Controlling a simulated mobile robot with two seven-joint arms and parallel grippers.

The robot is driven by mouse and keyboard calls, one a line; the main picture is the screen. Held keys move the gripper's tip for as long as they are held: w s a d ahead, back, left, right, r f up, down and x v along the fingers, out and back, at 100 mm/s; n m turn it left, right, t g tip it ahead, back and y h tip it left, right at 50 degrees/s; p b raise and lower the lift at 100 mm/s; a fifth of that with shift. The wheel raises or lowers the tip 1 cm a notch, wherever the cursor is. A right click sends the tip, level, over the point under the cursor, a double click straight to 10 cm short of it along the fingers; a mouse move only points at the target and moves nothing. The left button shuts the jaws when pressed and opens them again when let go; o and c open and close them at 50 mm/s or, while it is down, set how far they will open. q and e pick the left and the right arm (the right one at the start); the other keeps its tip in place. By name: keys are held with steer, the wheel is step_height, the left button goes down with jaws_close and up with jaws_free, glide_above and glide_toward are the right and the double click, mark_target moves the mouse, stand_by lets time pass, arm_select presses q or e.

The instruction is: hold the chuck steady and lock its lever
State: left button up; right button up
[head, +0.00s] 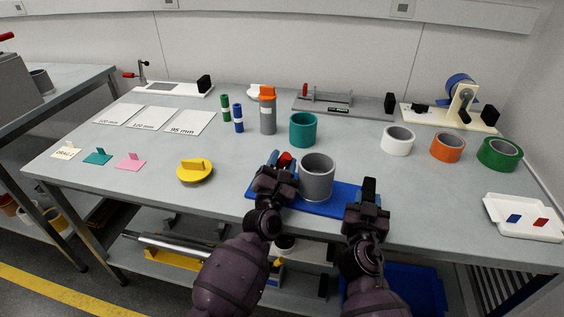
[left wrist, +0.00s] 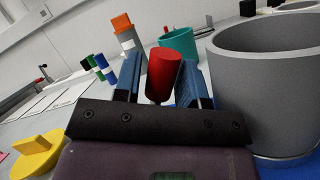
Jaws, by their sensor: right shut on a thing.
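The chuck is a grey open-topped cylinder (head: 316,178) standing upright on a blue base plate (head: 335,207) at the table's front. In the left wrist view its grey wall (left wrist: 265,105) fills the right side. The red lever knob (head: 286,158) shows just left of the cylinder. My left gripper (head: 277,167) is open; in the left wrist view the red knob (left wrist: 164,75) stands between its fingers, with a gap at the left finger. My right gripper (head: 369,188) is shut at the right end of the blue base; its exact grip is hidden.
A yellow disc with a handle (head: 195,171) lies to the left. A teal ring (head: 303,129) and a grey bottle with an orange top (head: 268,112) stand behind. Tape rolls (head: 447,147) and a white tray (head: 522,217) are on the right.

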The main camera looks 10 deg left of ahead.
arm_select(q)
steer(key=shift+f, duration=0.1)
steer(key=shift+c, duration=0.5)
jaws_close()
steer(key=shift+a+n, duration=0.15)
steer(key=shift+n, duration=0.15)
steer(key=a+n+y, duration=0.1)
steer(key=n+y, duration=0.1)
steer(key=n, duration=0.1)
steer(key=a+r+n, duration=0.1)
steer(key=n, duration=0.1)
steer(key=shift+w+a+y, duration=0.1)
steer(key=shift+a+y, duration=0.2)
steer(key=shift+y, duration=0.1)
steer(key=shift+w+a+n+g+y, duration=0.1)
steer(key=shift+a+n+g+y, duration=0.45)
steer(key=shift+n, duration=0.65)
steer(key=shift+a+n+g+y, duration=0.2)
steer(key=shift+a+n, duration=0.5)
steer(key=shift+n, duration=0.5)
